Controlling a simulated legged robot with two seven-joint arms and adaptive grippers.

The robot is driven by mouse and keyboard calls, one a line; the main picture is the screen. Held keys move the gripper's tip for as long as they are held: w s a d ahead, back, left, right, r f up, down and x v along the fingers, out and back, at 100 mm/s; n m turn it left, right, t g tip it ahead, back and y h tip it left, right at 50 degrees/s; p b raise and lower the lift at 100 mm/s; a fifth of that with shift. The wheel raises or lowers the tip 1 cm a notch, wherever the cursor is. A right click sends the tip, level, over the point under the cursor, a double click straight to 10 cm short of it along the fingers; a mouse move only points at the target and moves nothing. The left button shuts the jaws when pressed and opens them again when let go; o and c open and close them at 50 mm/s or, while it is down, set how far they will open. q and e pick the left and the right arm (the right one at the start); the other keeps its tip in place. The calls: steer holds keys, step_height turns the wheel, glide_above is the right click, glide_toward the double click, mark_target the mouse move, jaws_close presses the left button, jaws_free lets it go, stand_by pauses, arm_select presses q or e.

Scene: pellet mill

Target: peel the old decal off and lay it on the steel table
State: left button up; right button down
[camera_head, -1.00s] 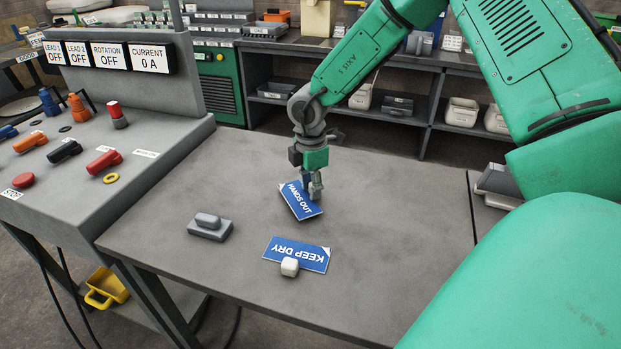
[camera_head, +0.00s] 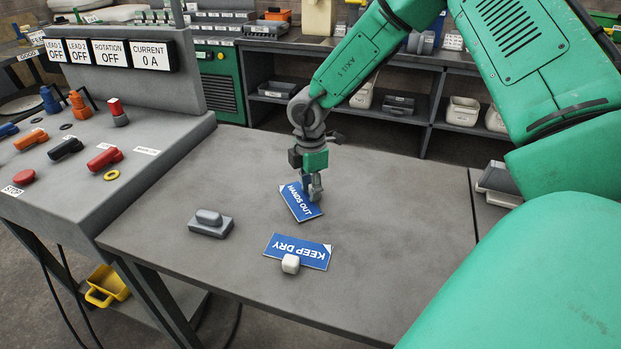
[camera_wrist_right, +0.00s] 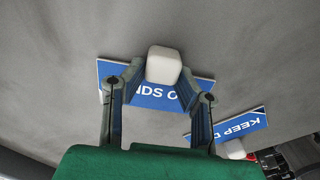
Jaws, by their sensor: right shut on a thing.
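A blue plate-like decal reading HANDS OUT (camera_head: 296,203) is at the middle of the steel table (camera_head: 390,240), flat or nearly so. I cannot tell whether it touches the tabletop. My right gripper (camera_head: 315,191) is over its right edge. In the right wrist view, the fingers (camera_wrist_right: 161,82) are closed about the white block-shaped tab (camera_wrist_right: 164,62) at that decal's edge. A second blue decal reading KEEP DRY (camera_head: 301,247) lies nearer the front, with its own white tab (camera_head: 290,264). My left gripper is not in view.
A grey block with a handle (camera_head: 210,223) sits on the table's left part. A control panel (camera_head: 150,130) with knobs and displays borders the table at left. A shelf with bins (camera_head: 462,111) stands behind. The table's right-front area is clear.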

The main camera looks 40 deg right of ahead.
steer(key=shift+a, duration=0.2)
steer(key=shift+f, duration=0.1)
steer(key=c, duration=1.2)
jaws_free()
steer(key=shift+d, duration=0.1)
steer(key=shift+o, duration=0.5)
steer(key=o, duration=1.1)
step_height(320, 180, up, 9)
steer(key=p, duration=0.8)
